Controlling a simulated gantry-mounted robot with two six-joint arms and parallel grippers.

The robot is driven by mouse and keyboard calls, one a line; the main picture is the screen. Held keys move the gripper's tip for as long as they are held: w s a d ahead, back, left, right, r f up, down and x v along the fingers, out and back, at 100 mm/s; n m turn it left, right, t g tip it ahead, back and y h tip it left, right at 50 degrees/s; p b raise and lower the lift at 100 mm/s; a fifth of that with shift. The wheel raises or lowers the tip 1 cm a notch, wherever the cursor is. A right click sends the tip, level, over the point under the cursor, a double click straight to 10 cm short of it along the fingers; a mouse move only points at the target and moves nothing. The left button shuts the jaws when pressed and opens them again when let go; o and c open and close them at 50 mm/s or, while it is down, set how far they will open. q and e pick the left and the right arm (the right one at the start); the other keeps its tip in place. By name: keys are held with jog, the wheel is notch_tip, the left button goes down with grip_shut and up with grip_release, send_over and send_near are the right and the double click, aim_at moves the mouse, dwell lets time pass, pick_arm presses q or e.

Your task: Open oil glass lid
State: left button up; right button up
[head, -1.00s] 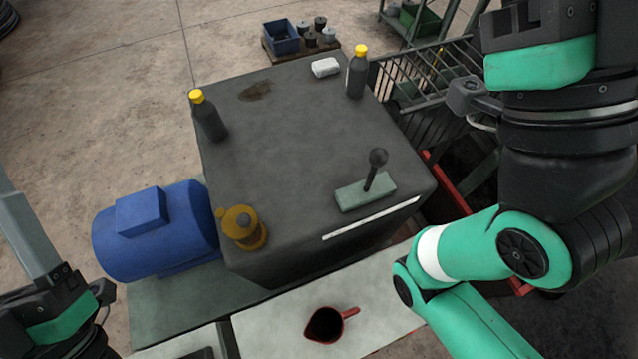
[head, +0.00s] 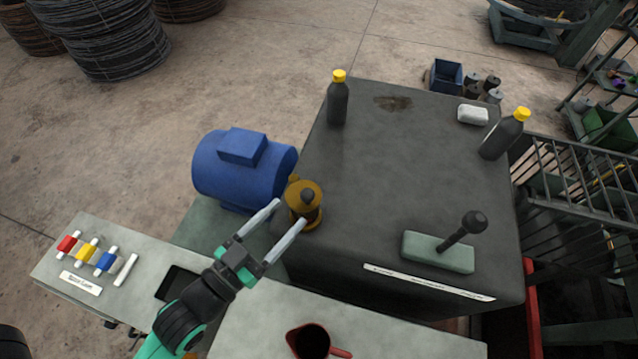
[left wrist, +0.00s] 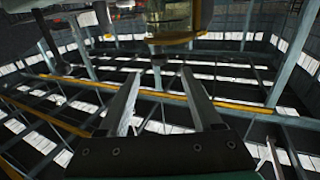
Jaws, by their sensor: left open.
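The oil glass (head: 304,212) is a brass-coloured cup with a round lid (head: 299,188) and a dark knob on top. It stands at the left front corner of the dark machine box, and the lid looks closed. My left gripper (head: 290,212) is open and empty, its two long grey fingers pointing at the glass. In the head view one fingertip overlaps the glass; I cannot tell if it touches. In the left wrist view the glass (left wrist: 172,18) is at the top edge, beyond the open fingertips (left wrist: 160,73). My right gripper is not in view.
The blue motor (head: 240,168) sits close left of the glass. A red jug (head: 310,343) stands in front.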

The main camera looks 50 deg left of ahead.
aim_at(317, 192)
pick_arm(q)
jog(key=w, duration=0.3)
jog(key=w+a, duration=0.1)
jog(key=w, duration=0.6)
jog(key=shift+w+a, duration=0.15)
jog(key=shift+w, duration=0.05)
grip_shut()
dwell(0.9)
